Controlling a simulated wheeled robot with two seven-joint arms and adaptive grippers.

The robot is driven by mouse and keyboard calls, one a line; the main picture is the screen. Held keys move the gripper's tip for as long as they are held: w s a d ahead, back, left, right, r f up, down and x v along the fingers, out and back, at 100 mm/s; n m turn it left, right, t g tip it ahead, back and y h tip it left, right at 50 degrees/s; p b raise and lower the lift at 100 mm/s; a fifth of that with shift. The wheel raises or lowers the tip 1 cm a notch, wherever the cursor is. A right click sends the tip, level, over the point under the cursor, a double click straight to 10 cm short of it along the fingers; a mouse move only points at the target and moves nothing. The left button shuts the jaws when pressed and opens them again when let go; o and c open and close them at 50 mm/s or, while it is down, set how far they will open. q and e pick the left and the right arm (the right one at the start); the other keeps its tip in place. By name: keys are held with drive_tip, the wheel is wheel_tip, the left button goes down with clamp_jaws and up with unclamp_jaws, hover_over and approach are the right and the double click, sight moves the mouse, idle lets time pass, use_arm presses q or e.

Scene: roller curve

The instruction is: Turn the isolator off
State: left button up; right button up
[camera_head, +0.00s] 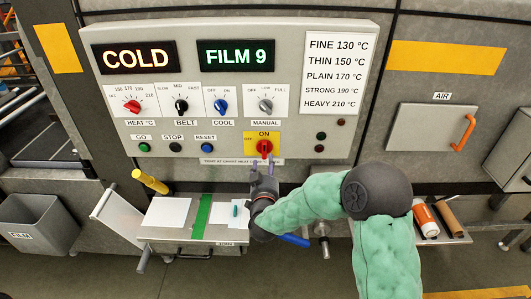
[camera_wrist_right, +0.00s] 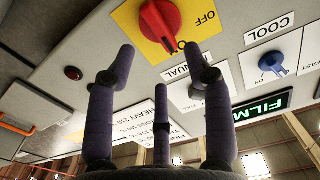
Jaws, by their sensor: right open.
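The isolator is a red rotary knob (camera_head: 264,147) on a yellow plate (camera_head: 250,139) low on the grey control panel. ON is printed above the knob and OFF to its left. In the head view its grip looks about upright, in line with ON. My right gripper (camera_head: 262,166) is just below the knob, fingers pointing up at the panel. In the wrist view the knob (camera_wrist_right: 160,20) shows beyond the fingertips, with OFF on its right. The right gripper (camera_wrist_right: 160,58) is open, with nothing between its fingers. I cannot tell whether a fingertip touches. My left gripper is not in view.
A yellow handle (camera_head: 150,181) sticks out at lower left. A tray with a green strip (camera_head: 202,216) lies below. A blue handle (camera_head: 294,240) is close beneath my right arm.

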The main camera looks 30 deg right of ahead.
sight(264, 149)
drive_tip(key=x, duration=0.7)
clamp_jaws()
